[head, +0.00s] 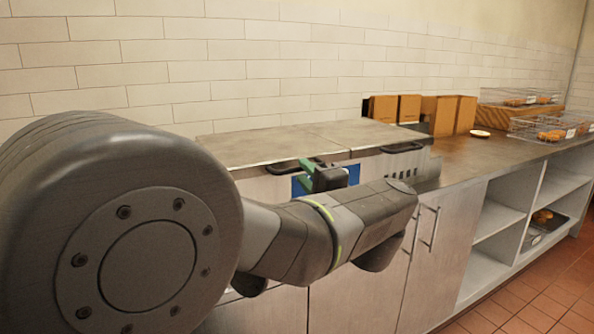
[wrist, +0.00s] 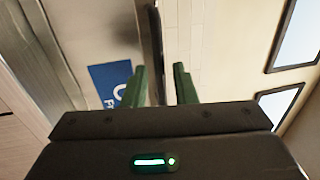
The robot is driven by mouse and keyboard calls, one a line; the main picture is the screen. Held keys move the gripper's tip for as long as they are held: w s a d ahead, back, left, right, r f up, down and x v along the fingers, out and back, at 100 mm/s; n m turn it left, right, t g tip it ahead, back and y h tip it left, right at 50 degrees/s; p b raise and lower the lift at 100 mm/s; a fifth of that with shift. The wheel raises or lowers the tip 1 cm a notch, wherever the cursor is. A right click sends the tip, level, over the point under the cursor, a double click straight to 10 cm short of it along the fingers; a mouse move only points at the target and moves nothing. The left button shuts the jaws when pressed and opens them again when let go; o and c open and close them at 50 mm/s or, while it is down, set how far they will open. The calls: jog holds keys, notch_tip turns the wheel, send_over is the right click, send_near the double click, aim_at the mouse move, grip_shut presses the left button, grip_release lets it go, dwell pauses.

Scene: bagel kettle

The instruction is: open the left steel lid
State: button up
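The left steel lid (head: 255,148) lies flat and closed on the steel unit, with a dark bar handle (head: 284,167) at its front edge. The right steel lid (head: 368,132) is also flat, with its own handle (head: 402,147). My gripper (head: 310,176), with green fingers, is at the unit's front by the left lid's handle, partly hidden by my arm. In the wrist view my gripper (wrist: 161,86) is open. A dark bar, seemingly the handle (wrist: 155,45), reaches between the fingers, with gaps beside it; contact is not visible.
A blue sign (wrist: 108,82) is on the unit's front, beside the fingers. Brown boxes (head: 440,113), a small plate (head: 480,133) and wire baskets (head: 545,126) stand on the counter (head: 465,157) to the right. Open shelves (head: 497,220) are below it. A tiled wall (head: 250,75) stands behind.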

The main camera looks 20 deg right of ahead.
jog(key=shift+x, duration=1.4)
grip_shut()
